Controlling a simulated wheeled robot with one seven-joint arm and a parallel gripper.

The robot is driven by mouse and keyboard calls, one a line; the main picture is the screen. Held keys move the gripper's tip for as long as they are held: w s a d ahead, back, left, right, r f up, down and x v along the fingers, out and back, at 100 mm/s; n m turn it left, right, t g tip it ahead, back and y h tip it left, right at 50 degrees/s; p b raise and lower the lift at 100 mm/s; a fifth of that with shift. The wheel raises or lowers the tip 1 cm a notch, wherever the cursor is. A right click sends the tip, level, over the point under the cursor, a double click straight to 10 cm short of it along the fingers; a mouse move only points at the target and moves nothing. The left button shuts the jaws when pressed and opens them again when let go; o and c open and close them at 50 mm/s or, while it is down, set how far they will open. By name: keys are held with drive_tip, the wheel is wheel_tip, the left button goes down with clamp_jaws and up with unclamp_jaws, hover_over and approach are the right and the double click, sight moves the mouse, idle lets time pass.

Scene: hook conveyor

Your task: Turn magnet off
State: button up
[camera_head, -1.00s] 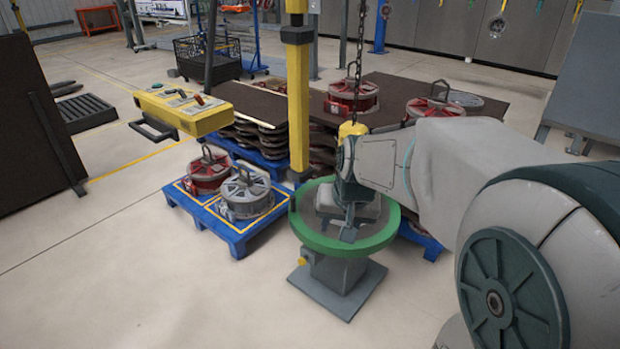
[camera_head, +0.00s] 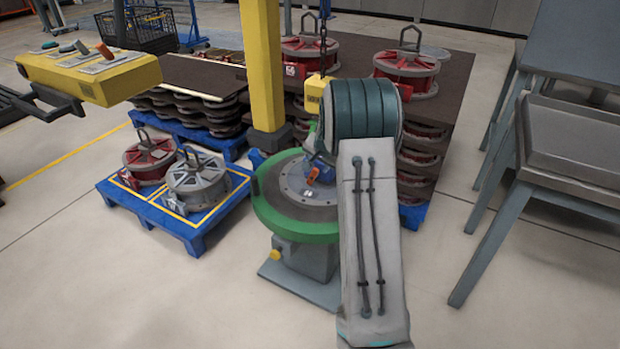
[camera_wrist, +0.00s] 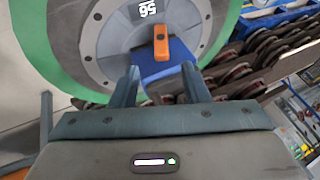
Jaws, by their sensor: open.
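A blue block, which looks like the magnet (camera_head: 325,172), sits on a round grey disc (camera_head: 300,186) on the green-rimmed stand (camera_head: 268,212). It carries an orange lever (camera_head: 313,176). In the wrist view the blue block (camera_wrist: 168,68) lies on the disc, marked "56" upside down, and the orange lever (camera_wrist: 161,42) stands just beyond the fingertips. My gripper (camera_wrist: 160,70) is open and empty, its two fingers either side of the blue block in the picture; I cannot tell if they touch it. In the head view my arm hides much of the gripper.
A yellow hoist block (camera_head: 316,95) hangs on a chain behind my arm. A yellow post (camera_head: 262,70) stands left of the stand. A yellow control box (camera_head: 90,75) has several levers. A blue pallet (camera_head: 180,222) holds two reels. Grey tables (camera_head: 570,150) stand right.

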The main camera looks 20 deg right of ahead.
sight(313, 175)
drive_tip(key=b+x, duration=0.2)
drive_tip(key=x, duration=1)
drive_tip(key=shift+w+a+f, duration=0.15)
drive_tip(key=shift+w+f, duration=0.05)
drive_tip(key=shift+f, duration=0.1)
clamp_jaws()
